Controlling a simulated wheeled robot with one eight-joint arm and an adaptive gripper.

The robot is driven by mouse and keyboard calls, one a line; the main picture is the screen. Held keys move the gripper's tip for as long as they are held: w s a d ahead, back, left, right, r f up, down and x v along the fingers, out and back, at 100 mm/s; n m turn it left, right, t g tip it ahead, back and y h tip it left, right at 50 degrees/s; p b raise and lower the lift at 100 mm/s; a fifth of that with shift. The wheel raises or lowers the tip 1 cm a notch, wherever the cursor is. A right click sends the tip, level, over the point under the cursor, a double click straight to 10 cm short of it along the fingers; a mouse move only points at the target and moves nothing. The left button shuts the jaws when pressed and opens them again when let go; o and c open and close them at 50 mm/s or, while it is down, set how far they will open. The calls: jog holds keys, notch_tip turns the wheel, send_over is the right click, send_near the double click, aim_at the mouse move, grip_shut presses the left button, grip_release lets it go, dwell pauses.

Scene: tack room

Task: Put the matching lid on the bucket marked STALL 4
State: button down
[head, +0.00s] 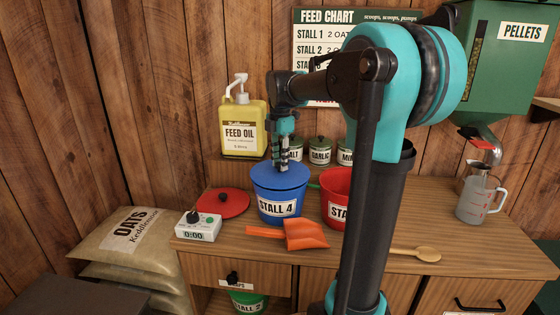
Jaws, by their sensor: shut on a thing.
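The blue bucket marked STALL 4 (268,212) stands upright on the wooden counter. A blue lid (265,180) lies across its top and matches it in colour. I cannot tell whether the lid is fully seated or just above the rim. My gripper (281,167) points down over the lid and is shut on it near its middle; the gripper hides the part it grips. A red lid (232,207) with a dark knob lies flat on the counter left of the blue bucket. A red bucket (331,187) stands to the right, partly hidden by my arm.
An orange scoop (305,234) and a white timer (198,231) are in front of the buckets. Behind are a yellow feed oil jug (242,127) and several canisters (319,151). A green bucket (247,302) is below.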

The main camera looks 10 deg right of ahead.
aim_at(280, 163)
jog(key=shift+f, duration=0.55)
jog(key=c, duration=1.5)
grip_release()
jog(key=shift+r, duration=5.5)
